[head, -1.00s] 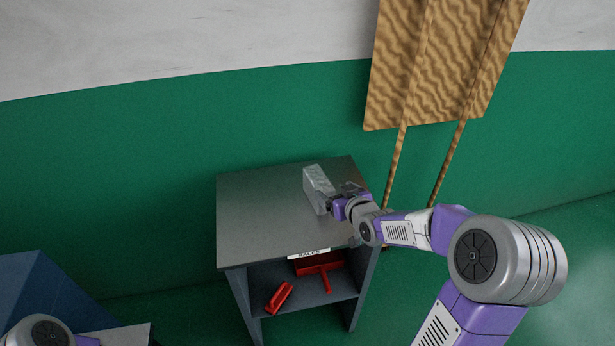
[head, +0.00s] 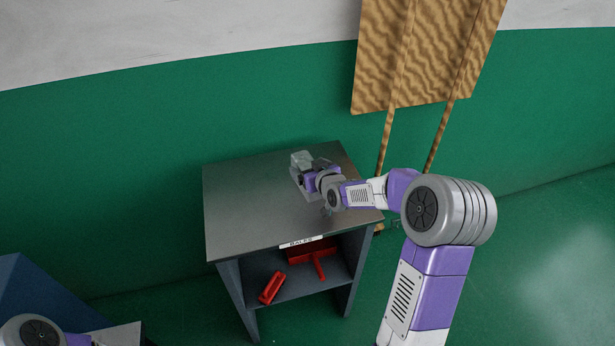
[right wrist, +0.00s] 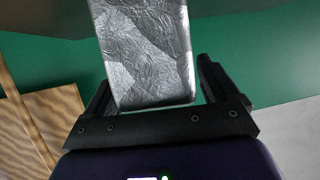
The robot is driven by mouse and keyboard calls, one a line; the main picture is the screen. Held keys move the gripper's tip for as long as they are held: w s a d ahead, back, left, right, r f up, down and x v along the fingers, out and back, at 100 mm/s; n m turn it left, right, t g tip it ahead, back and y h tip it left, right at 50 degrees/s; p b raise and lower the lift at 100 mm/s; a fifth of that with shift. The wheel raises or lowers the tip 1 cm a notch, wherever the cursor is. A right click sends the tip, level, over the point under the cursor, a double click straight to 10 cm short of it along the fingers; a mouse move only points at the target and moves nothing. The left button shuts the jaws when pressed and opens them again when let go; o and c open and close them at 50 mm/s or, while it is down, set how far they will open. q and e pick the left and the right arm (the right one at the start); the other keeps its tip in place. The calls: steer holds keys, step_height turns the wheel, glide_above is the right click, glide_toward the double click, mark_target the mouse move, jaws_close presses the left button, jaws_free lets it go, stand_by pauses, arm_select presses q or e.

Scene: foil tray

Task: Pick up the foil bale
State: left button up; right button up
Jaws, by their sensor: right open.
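The foil bale (head: 301,158) is a crinkled silver block on the grey top of the bench labelled for bales. In the head view my right gripper (head: 297,175) is at the bale and its wrist hides much of it. In the right wrist view the bale (right wrist: 146,55) stands between the two open black fingers of the right gripper (right wrist: 155,95). There is a gap on each side, wider on the right. My left gripper is out of view; only a piece of the left arm shows at the bottom left.
The bench top (head: 240,205) is otherwise clear. Red tools (head: 272,287) lie on the shelf below the label (head: 302,242). A brown patterned board (head: 425,50) on poles leans at the green wall behind. A blue sloped object (head: 40,295) stands at the lower left.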

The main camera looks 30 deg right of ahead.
steer(key=shift+c, duration=0.3)
steer(key=c, duration=1.2)
